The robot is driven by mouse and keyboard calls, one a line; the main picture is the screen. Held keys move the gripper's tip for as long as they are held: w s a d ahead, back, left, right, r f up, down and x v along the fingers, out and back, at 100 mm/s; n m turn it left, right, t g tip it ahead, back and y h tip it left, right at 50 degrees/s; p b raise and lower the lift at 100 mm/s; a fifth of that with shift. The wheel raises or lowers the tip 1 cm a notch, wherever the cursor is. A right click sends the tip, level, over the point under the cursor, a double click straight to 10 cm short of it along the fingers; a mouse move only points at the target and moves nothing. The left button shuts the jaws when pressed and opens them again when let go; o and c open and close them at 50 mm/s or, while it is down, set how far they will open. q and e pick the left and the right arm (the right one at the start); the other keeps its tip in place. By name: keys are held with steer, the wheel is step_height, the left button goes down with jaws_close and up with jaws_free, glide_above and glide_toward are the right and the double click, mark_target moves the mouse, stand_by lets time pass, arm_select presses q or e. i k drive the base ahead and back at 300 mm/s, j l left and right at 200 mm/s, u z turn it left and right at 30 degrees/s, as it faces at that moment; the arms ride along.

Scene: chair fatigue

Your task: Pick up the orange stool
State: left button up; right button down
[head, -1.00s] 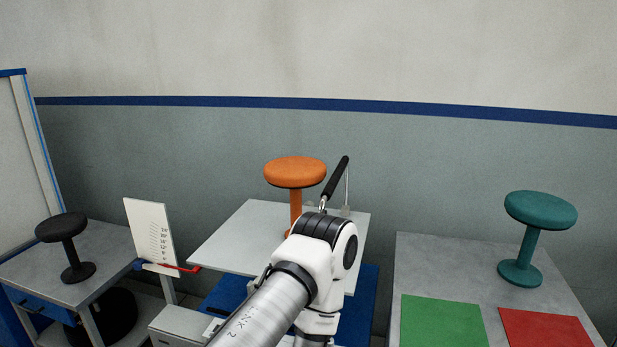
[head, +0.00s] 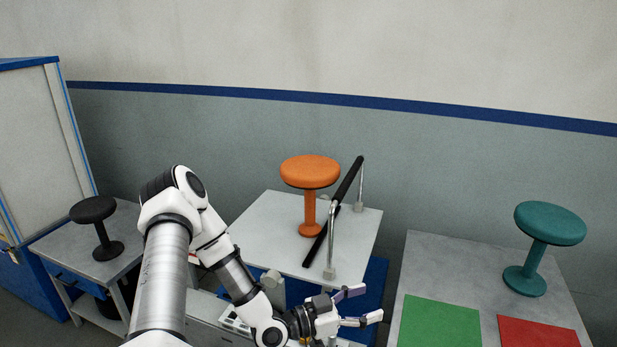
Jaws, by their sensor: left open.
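The orange stool (head: 310,172) stands upright on the white platform (head: 262,228) in the middle of the head view. It has a round padded seat, a thin stem and a small round base. My left gripper (head: 362,305) is open and empty, in front of and below the stool, near the platform's front edge. It points to the right and is clearly apart from the stool. My right gripper is not in view.
A black bar (head: 343,195) on metal posts stands close to the stool's right. A black stool (head: 93,210) stands on the left table. A teal stool (head: 549,224) stands on the right table, behind green (head: 440,325) and red (head: 538,332) squares.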

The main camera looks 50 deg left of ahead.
mark_target(310, 172)
steer(key=i+j, duration=0.1)
steer(key=j, duration=0.95)
steer(key=i+j, duration=0.15)
steer(key=j, duration=0.95)
steer(key=i, duration=0.1)
